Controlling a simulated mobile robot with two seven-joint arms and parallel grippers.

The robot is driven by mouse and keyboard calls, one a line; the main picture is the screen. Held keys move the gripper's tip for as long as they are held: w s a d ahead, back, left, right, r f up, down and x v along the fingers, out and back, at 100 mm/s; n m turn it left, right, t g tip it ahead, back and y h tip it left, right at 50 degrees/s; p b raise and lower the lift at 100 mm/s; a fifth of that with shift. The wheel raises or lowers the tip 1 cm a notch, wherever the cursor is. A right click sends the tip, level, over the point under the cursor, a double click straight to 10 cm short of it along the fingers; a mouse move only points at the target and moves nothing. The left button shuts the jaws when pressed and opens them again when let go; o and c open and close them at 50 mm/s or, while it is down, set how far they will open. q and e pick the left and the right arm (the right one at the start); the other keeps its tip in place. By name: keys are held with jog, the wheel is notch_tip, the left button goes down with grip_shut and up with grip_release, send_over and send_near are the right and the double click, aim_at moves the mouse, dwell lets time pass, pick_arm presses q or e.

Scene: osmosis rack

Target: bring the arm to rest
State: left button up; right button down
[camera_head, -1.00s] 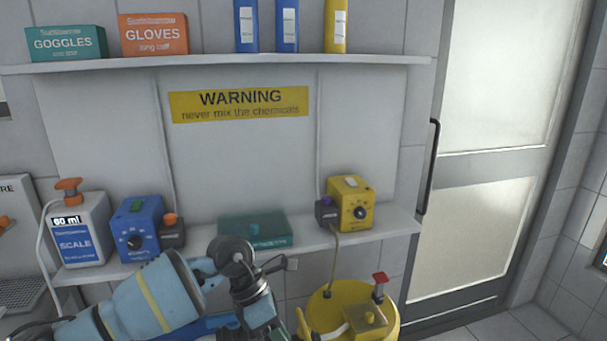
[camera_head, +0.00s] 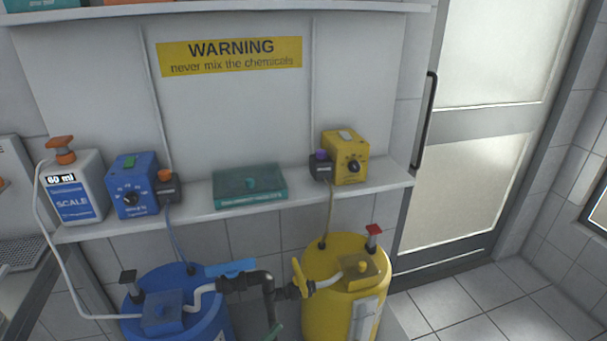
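Neither of my grippers shows in the head view now, and no part of my arms is clearly visible. The space in front of the lower shelf (camera_head: 235,216) is clear of them. Whether the grippers are open or shut is hidden. A blue barrel (camera_head: 205,325) and a yellow barrel (camera_head: 325,310) stand below the shelf, joined by dark pipes (camera_head: 268,290) with a blue valve handle (camera_head: 230,268) and a yellow valve handle (camera_head: 300,278).
A closed door (camera_head: 480,150) is at the right. Tiled floor (camera_head: 470,305) is free at the lower right.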

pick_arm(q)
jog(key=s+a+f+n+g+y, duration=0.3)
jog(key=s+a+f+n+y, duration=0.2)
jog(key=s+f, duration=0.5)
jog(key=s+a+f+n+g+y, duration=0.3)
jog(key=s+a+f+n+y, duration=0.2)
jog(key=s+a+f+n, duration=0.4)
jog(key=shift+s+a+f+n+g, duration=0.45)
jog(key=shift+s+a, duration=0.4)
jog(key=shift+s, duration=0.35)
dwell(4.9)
